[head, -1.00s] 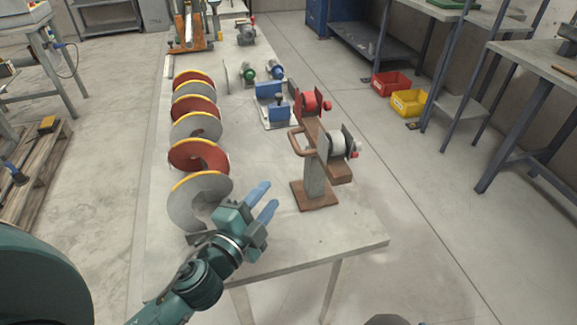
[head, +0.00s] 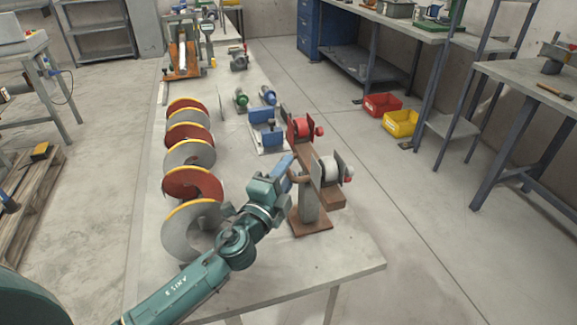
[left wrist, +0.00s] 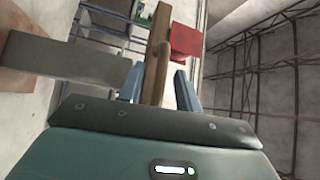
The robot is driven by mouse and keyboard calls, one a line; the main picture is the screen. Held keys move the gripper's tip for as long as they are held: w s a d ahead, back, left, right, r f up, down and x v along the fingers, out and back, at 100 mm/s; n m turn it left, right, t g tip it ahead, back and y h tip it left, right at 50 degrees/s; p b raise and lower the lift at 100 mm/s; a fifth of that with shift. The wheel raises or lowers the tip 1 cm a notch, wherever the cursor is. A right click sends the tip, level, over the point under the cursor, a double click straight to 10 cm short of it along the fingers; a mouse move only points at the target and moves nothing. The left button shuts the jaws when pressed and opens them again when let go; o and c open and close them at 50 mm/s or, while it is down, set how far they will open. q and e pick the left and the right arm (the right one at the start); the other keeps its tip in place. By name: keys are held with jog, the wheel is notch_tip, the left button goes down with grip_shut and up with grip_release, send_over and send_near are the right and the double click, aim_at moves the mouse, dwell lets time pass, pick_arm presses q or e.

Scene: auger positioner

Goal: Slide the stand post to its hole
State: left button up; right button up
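The stand post (head: 310,208) is a grey upright on a brown base plate (head: 297,226). It carries a brown beam with a red roller (head: 299,128) and a white roller (head: 328,169), and a curved brown handle on its left side. My left gripper (head: 288,172) is at that handle. In the left wrist view its blue fingers (left wrist: 158,88) are apart, with the brown handle (left wrist: 160,50) between them; I cannot tell whether they touch it. The grey post (left wrist: 68,62) lies left of the fingers there. I cannot make out the hole. My right gripper is not in view.
A large auger (head: 190,152) with red and grey flights lies along the left of the table (head: 340,262). Blue clamp blocks (head: 266,138) stand behind the post. The table's front right corner is clear. Red (head: 382,105) and yellow bins (head: 401,123) sit beyond on the floor.

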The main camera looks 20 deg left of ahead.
pick_arm(q)
jog(key=shift+w+d+r, duration=0.1)
jog(key=shift+w, duration=0.5)
grip_shut()
